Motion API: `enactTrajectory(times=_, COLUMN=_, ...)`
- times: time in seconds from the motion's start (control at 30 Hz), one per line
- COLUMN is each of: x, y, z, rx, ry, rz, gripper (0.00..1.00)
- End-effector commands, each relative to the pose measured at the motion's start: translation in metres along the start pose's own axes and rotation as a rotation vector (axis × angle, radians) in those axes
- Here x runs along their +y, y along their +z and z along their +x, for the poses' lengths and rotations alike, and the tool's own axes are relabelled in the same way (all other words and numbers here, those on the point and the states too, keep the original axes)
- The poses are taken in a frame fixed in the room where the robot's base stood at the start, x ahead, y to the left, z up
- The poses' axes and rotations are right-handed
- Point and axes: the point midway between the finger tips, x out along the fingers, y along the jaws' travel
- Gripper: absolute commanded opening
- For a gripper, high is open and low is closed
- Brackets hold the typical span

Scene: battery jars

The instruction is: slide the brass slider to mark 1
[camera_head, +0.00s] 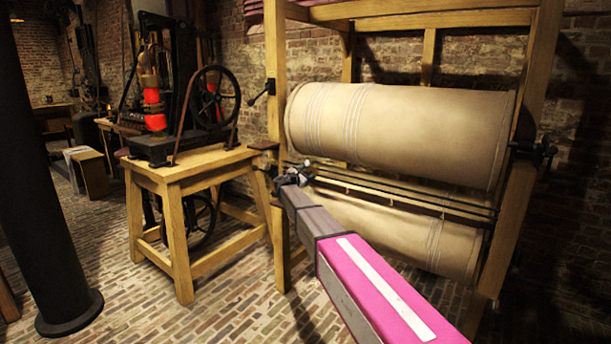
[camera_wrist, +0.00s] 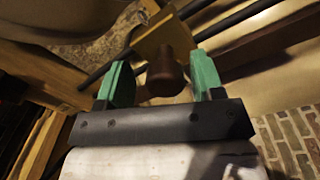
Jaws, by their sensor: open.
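In the wrist view, a brass-coloured block (camera_wrist: 158,38) sits on dark rods, with a round brown knob (camera_wrist: 165,76) sticking out towards me. I take this to be the brass slider. My gripper (camera_wrist: 162,68) has its two green fingers apart, one on each side of the knob, with visible gaps beside it. In the head view, my gripper (camera_head: 300,173) is at the left end of the dark rods (camera_head: 400,194) between the two big rollers. The slider cannot be made out there. No mark 1 can be read in either view.
A wooden frame carries a large upper roller (camera_head: 400,130) and a lower roller (camera_head: 400,235). A wooden table (camera_head: 190,165) with a dark machine stands to the left. A black column (camera_head: 40,180) stands at far left. The brick floor (camera_head: 190,310) in front is clear.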

Motion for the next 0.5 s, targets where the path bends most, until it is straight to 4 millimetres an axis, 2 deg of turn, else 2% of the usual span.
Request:
enactTrajectory(times=0.17, x=-0.001, y=0.001, z=-0.019, rx=0.001, ry=0.001, rz=0.000, gripper=0.61)
enactTrajectory(times=0.5, x=-0.001, y=0.000, z=-0.081, rx=0.002, ry=0.003, rz=0.000, gripper=0.61)
